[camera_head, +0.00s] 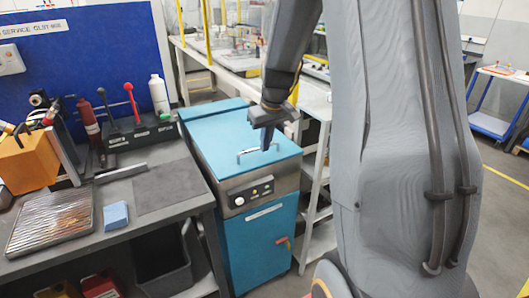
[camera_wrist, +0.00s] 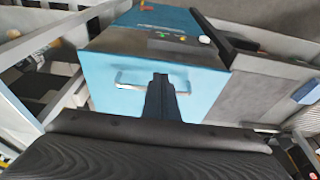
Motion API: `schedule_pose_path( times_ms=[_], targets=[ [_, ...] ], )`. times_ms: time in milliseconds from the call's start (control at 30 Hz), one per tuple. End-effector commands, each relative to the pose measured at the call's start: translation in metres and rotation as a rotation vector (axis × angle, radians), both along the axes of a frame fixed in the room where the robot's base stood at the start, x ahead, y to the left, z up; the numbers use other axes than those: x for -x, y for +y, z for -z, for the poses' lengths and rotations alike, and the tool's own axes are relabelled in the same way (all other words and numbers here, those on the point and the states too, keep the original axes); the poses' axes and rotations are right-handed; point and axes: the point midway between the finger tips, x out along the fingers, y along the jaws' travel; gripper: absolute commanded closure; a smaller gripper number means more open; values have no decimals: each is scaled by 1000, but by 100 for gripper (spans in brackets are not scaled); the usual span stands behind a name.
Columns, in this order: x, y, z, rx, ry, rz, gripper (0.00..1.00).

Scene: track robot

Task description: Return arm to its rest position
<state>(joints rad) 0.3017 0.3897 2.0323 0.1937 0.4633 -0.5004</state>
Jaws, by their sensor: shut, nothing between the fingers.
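My gripper (camera_head: 267,139) is shut and empty. In the wrist view my gripper (camera_wrist: 160,85) appears as a dark narrow shape at the centre, beside the handle (camera_wrist: 135,79). I cannot tell the exact gap between fingertips and lid. My arm's large grey links fill the right half of the head view and hide what lies behind them.
A workbench (camera_head: 150,215) stands left of the machine, with a ribbed metal tray (camera_head: 52,222), a blue block (camera_head: 116,215), an orange box (camera_head: 27,160), a red bottle (camera_head: 88,117) and a white bottle (camera_head: 158,94). A pale bench (camera_head: 310,101) stands behind.

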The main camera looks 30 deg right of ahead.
Motion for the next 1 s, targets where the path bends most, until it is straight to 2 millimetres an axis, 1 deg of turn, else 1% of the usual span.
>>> schedule_pose_path(
  times_ms=[33,200,400,600,767,867,967,1000],
  targets=[
    [1,-1,-8,2,-5,1,100],
    [10,-1,-37,2,-7,1,100],
    [18,-2,-61,2,-5,1,100],
    [22,-1,-69,1,-4,0,100],
    [23,1,-69,0,-1,0,100],
    [39,23,-57,-5,18,1,100],
    [70,59,-37,-9,53,5,100],
    [86,75,-28,-10,68,8,100]
  ],
)
